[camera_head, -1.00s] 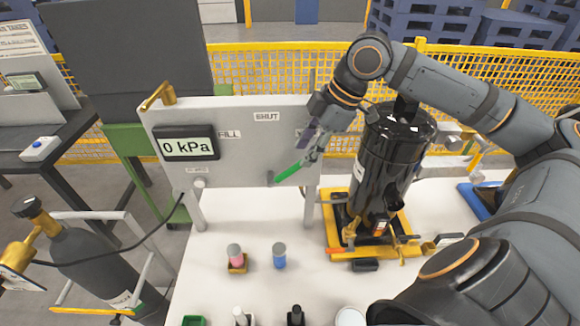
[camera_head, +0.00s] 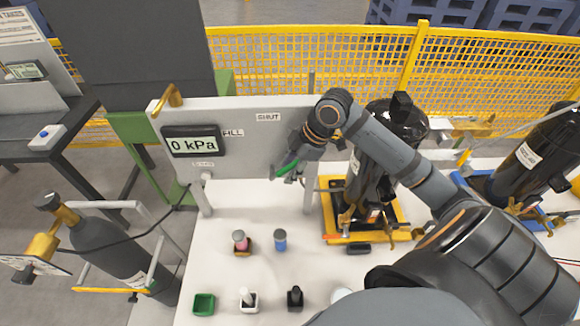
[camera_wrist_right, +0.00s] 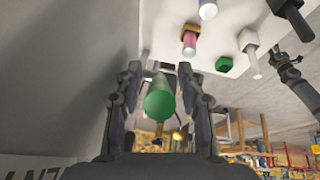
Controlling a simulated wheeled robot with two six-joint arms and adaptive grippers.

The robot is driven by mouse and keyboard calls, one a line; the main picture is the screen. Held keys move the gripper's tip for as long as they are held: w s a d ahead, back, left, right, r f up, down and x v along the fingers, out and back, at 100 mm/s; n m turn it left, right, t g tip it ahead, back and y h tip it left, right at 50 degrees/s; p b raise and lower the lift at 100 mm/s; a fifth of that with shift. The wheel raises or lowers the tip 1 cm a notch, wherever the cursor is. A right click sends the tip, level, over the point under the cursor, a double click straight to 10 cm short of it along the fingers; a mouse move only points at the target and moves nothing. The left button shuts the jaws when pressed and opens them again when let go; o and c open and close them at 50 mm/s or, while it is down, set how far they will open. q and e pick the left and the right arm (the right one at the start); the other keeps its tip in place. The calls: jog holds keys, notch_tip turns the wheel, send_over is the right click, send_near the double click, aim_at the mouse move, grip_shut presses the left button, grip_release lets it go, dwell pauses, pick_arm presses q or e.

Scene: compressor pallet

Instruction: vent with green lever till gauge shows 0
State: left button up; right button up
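The gauge (camera_head: 194,142) on the grey panel (camera_head: 240,165) reads 0 kPa. The green lever (camera_head: 286,169) sticks out from the panel's lower right part, below the SHUT label (camera_head: 268,117). My right gripper (camera_head: 295,158) is at the lever and partly hides it. In the right wrist view the lever's green end (camera_wrist_right: 160,101) lies between the two fingers of my right gripper (camera_wrist_right: 158,92). Gaps show on both sides, so the gripper is open around it. A dark jointed shape at that view's right edge looks like my left gripper (camera_wrist_right: 284,64); its fingers are unclear.
A black compressor (camera_head: 374,165) on a yellow base stands just right of the panel, close behind my right arm.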

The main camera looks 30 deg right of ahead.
grip_shut()
dwell(0.3)
jog(key=shift+d, duration=0.1)
